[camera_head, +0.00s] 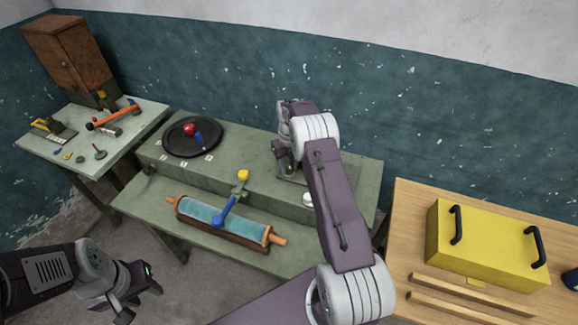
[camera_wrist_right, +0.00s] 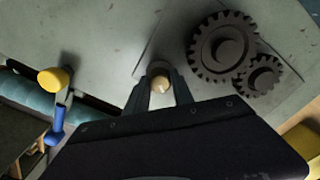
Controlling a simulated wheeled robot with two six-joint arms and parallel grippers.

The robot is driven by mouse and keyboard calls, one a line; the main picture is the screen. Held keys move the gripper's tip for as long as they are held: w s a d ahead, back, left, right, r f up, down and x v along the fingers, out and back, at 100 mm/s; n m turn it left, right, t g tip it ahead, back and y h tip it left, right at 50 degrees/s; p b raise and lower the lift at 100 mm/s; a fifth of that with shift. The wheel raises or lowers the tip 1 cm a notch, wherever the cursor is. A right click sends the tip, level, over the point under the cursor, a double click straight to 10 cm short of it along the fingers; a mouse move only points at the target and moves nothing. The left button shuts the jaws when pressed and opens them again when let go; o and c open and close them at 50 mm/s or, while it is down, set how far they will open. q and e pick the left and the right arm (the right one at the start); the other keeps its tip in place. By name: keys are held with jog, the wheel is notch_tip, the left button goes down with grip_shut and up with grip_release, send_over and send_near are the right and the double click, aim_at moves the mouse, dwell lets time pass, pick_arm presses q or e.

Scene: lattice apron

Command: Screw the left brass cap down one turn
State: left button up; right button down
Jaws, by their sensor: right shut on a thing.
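A small round brass cap (camera_wrist_right: 160,84) sits between the fingertips of my right gripper (camera_wrist_right: 160,92) in the right wrist view. The fingers are shut on its sides, and its pale top shows. In the head view my right gripper (camera_head: 285,164) points down at a grey plate (camera_head: 300,179) on the raised back of the green bench. My arm hides much of that plate, and I cannot make out a second cap. My left gripper (camera_head: 138,290) is at the lower left, away from the bench, with its fingers apart and empty.
A large dark gear (camera_wrist_right: 222,47) and a smaller gear (camera_wrist_right: 263,75) lie just right of the cap. A black round tray (camera_head: 178,148) is left; a yellow box (camera_head: 480,245) is right.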

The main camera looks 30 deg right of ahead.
aim_at(289, 166)
jog(key=shift+w+d+r, duration=0.1)
jog(key=shift+w+r, duration=0.1)
jog(key=c, duration=1.2)
grip_release()
jog(key=shift+o, duration=0.6)
jog(key=shift+s+f, duration=0.1)
notch_tip(289, 166, up, 9)
jog(key=shift+r+b, duration=0.1)
jog(key=shift+b, duration=0.55)
